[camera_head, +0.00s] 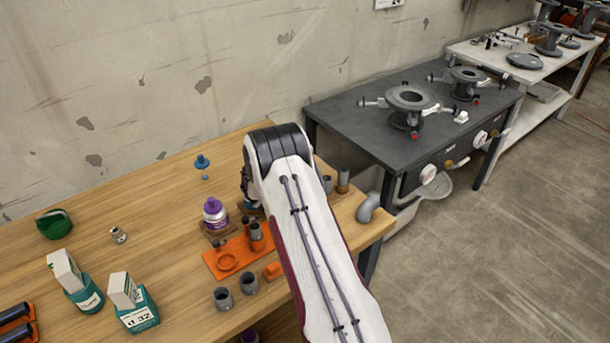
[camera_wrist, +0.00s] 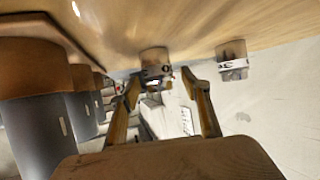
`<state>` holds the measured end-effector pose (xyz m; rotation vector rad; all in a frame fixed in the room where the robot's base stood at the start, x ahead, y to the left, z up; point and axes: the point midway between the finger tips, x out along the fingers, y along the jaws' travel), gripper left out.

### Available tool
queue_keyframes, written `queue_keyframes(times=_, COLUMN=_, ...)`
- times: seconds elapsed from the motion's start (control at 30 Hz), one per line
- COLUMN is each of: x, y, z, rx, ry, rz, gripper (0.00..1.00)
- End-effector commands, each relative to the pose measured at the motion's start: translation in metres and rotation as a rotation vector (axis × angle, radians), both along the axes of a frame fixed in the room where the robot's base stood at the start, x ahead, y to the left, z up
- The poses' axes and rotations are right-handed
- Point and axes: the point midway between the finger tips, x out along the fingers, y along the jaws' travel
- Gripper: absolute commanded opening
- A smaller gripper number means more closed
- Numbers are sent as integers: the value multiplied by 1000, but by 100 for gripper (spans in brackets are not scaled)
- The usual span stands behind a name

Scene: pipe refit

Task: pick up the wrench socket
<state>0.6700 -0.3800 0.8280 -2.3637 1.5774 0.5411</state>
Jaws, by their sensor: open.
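I cannot tell for certain which part is the wrench socket. In the wrist view, a small metallic cylinder with a brownish end (camera_wrist: 154,58) stands on the wooden table, beyond and roughly between my fingertips. A similar cylinder (camera_wrist: 233,60) stands to its right. My gripper (camera_wrist: 164,85) is open, with nothing visible held between its fingers. In the head view my own arm hides most of the gripper, which is low over the table behind the orange tray. Two short grey sockets (camera_head: 222,298) (camera_head: 249,283) stand on the table in front of that tray.
The orange tray (camera_head: 217,262) holds grey cylinders. Large grey cylinders with brown ends (camera_wrist: 35,110) crowd the wrist view's left. A purple-capped bottle (camera_head: 214,212), grey elbow pipe (camera_head: 369,208) and brown tube (camera_head: 343,180) stand nearby.

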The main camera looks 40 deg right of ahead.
Motion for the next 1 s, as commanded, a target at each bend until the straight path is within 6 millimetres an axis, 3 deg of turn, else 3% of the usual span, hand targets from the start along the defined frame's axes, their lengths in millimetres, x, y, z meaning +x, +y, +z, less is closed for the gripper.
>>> queue_keyframes(times=0.07, x=0, y=0, z=0, rx=0, ry=0, rz=0, gripper=41)
queue_keyframes(times=0.2, x=0, y=0, z=0, rx=0, ry=0, rz=0, gripper=5)
queue_keyframes(times=0.23, x=0, y=0, z=0, rx=0, ry=0, rz=0, gripper=2)
queue_keyframes(times=0.67, x=0, y=0, z=4, rx=-2, ry=-2, rz=0, gripper=2)
queue_keyframes(times=1.0, x=1, y=0, z=35, rx=-2, ry=-4, rz=0, gripper=2)
